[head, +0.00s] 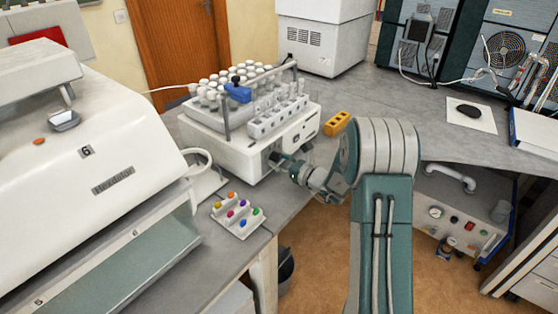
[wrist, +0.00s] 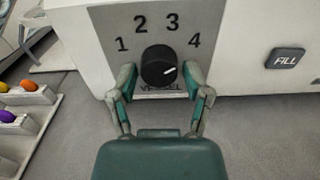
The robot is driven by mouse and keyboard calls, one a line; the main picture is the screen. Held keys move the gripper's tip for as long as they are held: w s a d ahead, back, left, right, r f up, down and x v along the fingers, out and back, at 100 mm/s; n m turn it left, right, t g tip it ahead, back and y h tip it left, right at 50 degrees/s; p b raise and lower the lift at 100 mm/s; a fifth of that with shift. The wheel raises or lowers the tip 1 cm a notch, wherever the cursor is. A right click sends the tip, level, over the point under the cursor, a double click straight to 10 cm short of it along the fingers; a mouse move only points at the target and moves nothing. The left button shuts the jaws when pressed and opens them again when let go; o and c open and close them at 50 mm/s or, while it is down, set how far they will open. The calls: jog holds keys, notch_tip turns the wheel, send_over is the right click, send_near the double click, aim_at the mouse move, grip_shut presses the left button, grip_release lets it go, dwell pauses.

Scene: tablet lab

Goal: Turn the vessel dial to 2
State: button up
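The vessel dial (wrist: 158,62) is a round black knob on a grey panel (wrist: 107,24) of a white machine, with the numbers 1 to 4 in an arc above it. Its white mark points right and slightly up, on the side of the 4. My gripper (wrist: 160,77) is open, with one fingertip on each side of the dial. A small gap seems to show between the fingertips and the knob. The label below the dial is partly covered. In the head view my gripper (head: 279,160) reaches the front of the white machine (head: 235,150); the dial is hidden there.
A dark FILL button (wrist: 285,58) sits right of the dial. A rack with coloured pieces (head: 238,215) lies on the bench to the left. A yellow block (head: 337,124) lies beyond the machine. A large white instrument (head: 90,150) stands at left.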

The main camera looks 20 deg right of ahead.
grip_shut()
jog(key=shift+n, duration=0.4)
jog(key=n, duration=0.3)
jog(key=shift+d, duration=0.1)
jog(key=n, duration=0.4)
jog(key=shift+n, duration=0.3)
jog(key=n, duration=0.4)
jog(key=shift+n, duration=1.7)
